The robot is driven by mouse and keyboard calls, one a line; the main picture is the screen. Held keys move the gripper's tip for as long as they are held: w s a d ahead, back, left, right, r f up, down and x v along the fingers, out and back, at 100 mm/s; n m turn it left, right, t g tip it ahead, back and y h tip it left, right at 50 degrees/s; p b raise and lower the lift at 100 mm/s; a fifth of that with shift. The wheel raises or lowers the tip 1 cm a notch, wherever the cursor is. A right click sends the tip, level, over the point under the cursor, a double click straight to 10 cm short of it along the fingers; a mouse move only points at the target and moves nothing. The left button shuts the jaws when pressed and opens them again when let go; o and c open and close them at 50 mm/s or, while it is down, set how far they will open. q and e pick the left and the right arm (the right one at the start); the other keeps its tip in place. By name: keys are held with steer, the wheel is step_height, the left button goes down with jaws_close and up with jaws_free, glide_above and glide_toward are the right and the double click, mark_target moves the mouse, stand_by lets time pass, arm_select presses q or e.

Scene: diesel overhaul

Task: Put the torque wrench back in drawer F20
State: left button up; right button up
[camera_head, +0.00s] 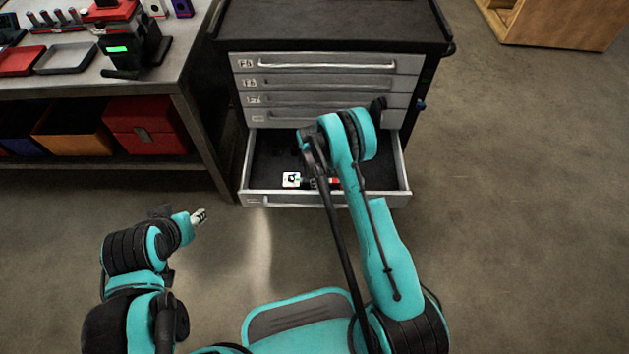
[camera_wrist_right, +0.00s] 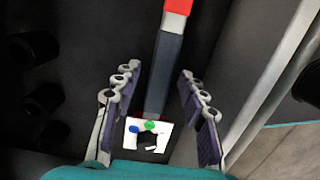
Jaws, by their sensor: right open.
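The bottom drawer (camera_head: 270,200) of the tool cabinet is pulled open; its front label is too small to read. The torque wrench, grey with a red part, lies in it, mostly hidden by my right arm in the head view; its red part (camera_head: 335,182) shows there. In the right wrist view the wrench (camera_wrist_right: 166,70) runs lengthwise between the fingers of my right gripper (camera_wrist_right: 157,82), which is open with a gap on each side. A white marker card with coloured dots (camera_wrist_right: 147,134) is at the wrench's near end. My left gripper (camera_head: 200,216) is over the floor, apart from the drawer; its jaw state is unclear.
The cabinet's upper drawers (camera_head: 325,64) are shut. A workbench (camera_head: 185,72) with trays and tools stands at the left, with red and orange bins below. The drawer's side wall (camera_wrist_right: 275,75) runs close to the right of my right gripper. Floor at the right is clear.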

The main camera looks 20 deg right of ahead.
step_height(320, 180, up, 10)
steer(key=shift+a+r, duration=0.25)
steer(key=shift+a, duration=0.1)
stand_by(0.6)
